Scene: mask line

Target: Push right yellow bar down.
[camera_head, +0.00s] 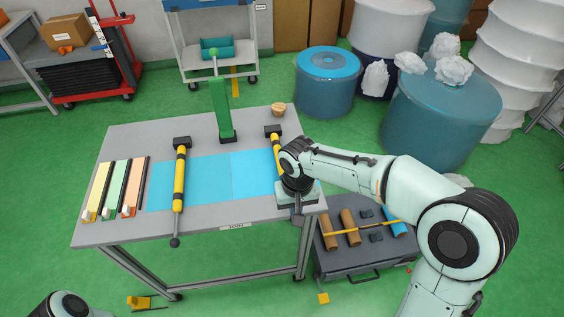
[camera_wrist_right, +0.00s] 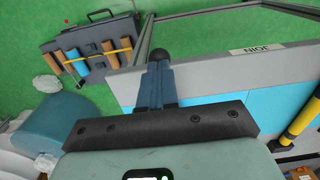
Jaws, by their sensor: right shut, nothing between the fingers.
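The right yellow bar (camera_head: 277,142) runs from a black block near the table's back toward the front edge; its middle is hidden behind my right arm. A dark round knob (camera_wrist_right: 160,54), apparently its front end, shows just past my right fingertips in the wrist view. My right gripper (camera_head: 297,203) is over the front part of this bar, pointing down. Its fingers (camera_wrist_right: 157,84) are shut with nothing between them. I cannot tell whether they touch the bar. My left gripper is out of view.
A second yellow bar (camera_head: 180,180) stands to the left, also in the wrist view (camera_wrist_right: 302,120). Blue mats (camera_head: 210,178) cover the middle of the grey table (camera_head: 130,138). A green post (camera_head: 222,110) is at the back. A grey toolbox (camera_head: 345,262) is right of the table.

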